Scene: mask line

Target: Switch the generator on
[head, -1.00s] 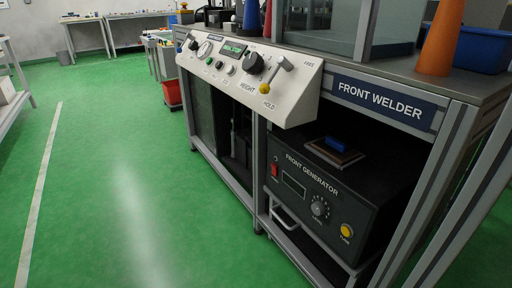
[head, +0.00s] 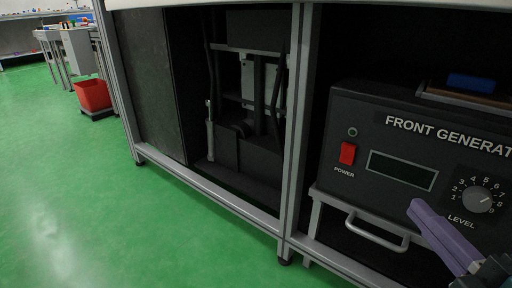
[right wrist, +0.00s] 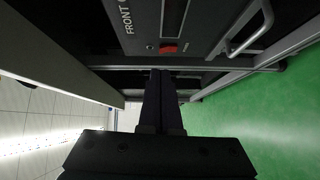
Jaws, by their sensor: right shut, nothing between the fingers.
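The front generator (head: 400,125) is a black box on a shelf at the right of the head view. Its red power switch (head: 347,153) is at the left of the panel, below a small dark round lamp (head: 352,131). The display (head: 402,170) is dark. The level knob (head: 477,200) is farther right. My right gripper (head: 416,208) is shut and empty, in front of the panel between display and knob. In the right wrist view its tips (right wrist: 161,73) point toward the red switch (right wrist: 168,49), apparently short of it. My left gripper is not in view.
A metal frame post (head: 297,120) stands left of the generator. A shelf handle (head: 376,233) sticks out below it. A blue block on a plate (head: 470,83) lies on top. A red bin (head: 93,95) stands far left. The green floor is clear.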

